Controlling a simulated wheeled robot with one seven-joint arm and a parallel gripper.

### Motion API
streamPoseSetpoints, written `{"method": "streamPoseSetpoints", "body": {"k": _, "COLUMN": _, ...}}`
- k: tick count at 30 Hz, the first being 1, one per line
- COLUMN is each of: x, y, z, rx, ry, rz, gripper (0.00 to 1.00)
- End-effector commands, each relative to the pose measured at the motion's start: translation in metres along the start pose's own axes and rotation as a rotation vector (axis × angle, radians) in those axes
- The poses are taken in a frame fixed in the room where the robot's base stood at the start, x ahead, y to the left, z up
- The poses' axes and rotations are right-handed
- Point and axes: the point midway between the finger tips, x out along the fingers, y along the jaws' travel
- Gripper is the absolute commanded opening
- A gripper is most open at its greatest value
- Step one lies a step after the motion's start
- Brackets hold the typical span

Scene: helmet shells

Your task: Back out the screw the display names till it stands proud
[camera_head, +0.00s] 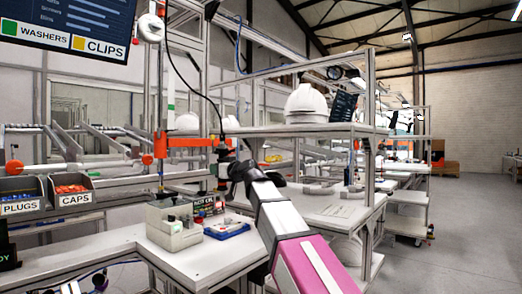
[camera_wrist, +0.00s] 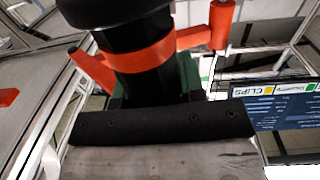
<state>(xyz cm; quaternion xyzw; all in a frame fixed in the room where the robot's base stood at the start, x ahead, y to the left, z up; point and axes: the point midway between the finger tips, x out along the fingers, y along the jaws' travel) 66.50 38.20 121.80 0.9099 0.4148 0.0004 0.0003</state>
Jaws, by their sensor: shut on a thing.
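My gripper (camera_head: 232,170) is at the hanging power driver (camera_head: 222,172), a dark tool with orange parts below a black cable, over the back of the workbench. In the wrist view, a black cylindrical body with an orange band (camera_wrist: 145,56) stands close against the dark gripper pad (camera_wrist: 165,122); my gripper is shut on this driver. The driver's tip is hidden. I cannot make out any screw.
A grey fixture box (camera_head: 173,222) and a blue-and-red tray (camera_head: 227,231) stand on the white workbench (camera_head: 205,262). Bins of plugs (camera_head: 20,196) and caps (camera_head: 71,190) are at the left. A white helmet shell (camera_head: 306,104) sits on the upper shelf. The aisle at right is clear.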

Motion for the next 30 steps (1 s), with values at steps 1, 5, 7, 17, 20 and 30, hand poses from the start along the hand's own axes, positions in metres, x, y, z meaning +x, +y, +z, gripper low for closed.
{"method": "streamPoseSetpoints", "body": {"k": 1, "x": 0.0, "y": 0.0, "z": 0.001, "rx": 0.0, "ry": -0.001, "rz": 0.0, "gripper": 0.0}}
{"method": "streamPoseSetpoints", "body": {"k": 5, "x": 0.0, "y": 0.0, "z": 0.005, "rx": 0.0, "ry": -0.001, "rz": -0.001, "gripper": 0.0}}
{"method": "streamPoseSetpoints", "body": {"k": 7, "x": 0.0, "y": -0.001, "z": 0.008, "rx": 0.0, "ry": -0.001, "rz": -0.001, "gripper": 0.0}}
{"method": "streamPoseSetpoints", "body": {"k": 17, "x": -0.001, "y": -0.001, "z": 0.025, "rx": 0.0, "ry": -0.002, "rz": -0.001, "gripper": 0.0}}
{"method": "streamPoseSetpoints", "body": {"k": 20, "x": 0.0, "y": -0.001, "z": 0.029, "rx": 0.0, "ry": -0.002, "rz": -0.001, "gripper": 0.0}}
{"method": "streamPoseSetpoints", "body": {"k": 30, "x": 0.0, "y": -0.001, "z": 0.04, "rx": -0.001, "ry": -0.001, "rz": 0.0, "gripper": 0.0}}
